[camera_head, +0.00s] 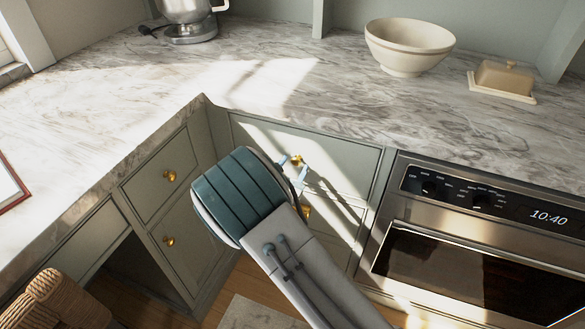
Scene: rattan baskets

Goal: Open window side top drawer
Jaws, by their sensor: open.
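A grey-green top drawer (160,178) with a round brass knob (169,176) is in the left cabinet run, on the same side as the window. It is shut. A lower front with another brass knob (168,241) is below it. My gripper (298,168) is open, to the right of this run, in front of the grey-green cabinet front (345,160) beside the oven. A brass knob (296,158) on that front shows at my fingertips; I cannot tell whether they touch it. My arm's wrist hides part of that front and another brass knob (306,211) partly.
The marble counter (260,85) forms an inside corner above the drawers. A cream bowl (408,45), a butter dish (503,80) and a mixer (188,20) stand on it. An oven (470,240) is right; a woven basket or seat (60,300) is lower left.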

